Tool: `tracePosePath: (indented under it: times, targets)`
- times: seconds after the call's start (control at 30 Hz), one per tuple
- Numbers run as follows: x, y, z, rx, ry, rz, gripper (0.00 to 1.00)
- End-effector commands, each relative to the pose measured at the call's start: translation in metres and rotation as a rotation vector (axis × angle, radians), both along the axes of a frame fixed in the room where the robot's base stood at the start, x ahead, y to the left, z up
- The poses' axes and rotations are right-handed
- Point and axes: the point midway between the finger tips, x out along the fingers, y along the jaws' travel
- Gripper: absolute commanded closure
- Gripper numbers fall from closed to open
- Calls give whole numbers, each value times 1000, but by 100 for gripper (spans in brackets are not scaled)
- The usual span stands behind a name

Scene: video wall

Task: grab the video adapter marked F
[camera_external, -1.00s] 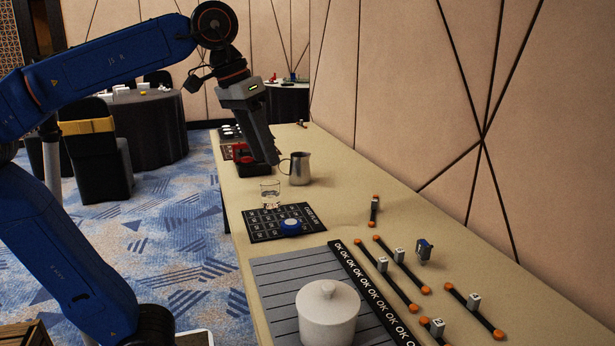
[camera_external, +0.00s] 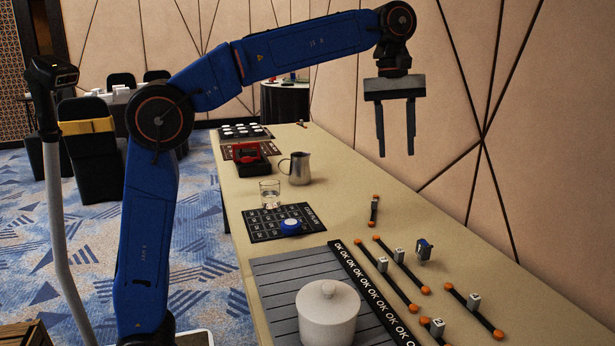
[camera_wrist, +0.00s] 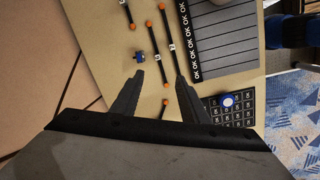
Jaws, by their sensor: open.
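Several dark bars with orange ends lie on the table, most with a small pale marked block. They include a left bar (camera_external: 396,283), a middle bar (camera_external: 403,264), a right bar (camera_external: 486,318) and a far bar (camera_external: 374,211). A small blue-and-grey device (camera_external: 424,250) stands among them; it also shows in the wrist view (camera_wrist: 140,57). I cannot read an F on any of these, so I cannot tell which is the adapter marked F. My gripper (camera_external: 396,154) is open and empty, pointing down high above the table. In the wrist view its fingertips (camera_wrist: 160,74) are apart, with bars showing beyond them.
A black OK strip (camera_external: 373,294) and grey slatted panel (camera_external: 285,283) lie left of the bars. A white lidded pot (camera_external: 328,315) stands on the panel. A glass (camera_external: 270,195), metal jug (camera_external: 297,168) and calendar mat (camera_external: 258,224) are farther back. The wall runs along the right.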

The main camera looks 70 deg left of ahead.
Motion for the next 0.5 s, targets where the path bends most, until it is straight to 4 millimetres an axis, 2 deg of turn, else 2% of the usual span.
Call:
tracePosePath:
  times: [0.03, 0.1, 0.2, 0.5]
  targets:
    - [16, -2, -7, -5, 19, 33, 59]
    - [33, -5, -14, -12, 39, 80, 59]
    - [50, -8, -22, -18, 62, 131, 59]
    - [83, -13, -40, -28, 107, 229, 59]
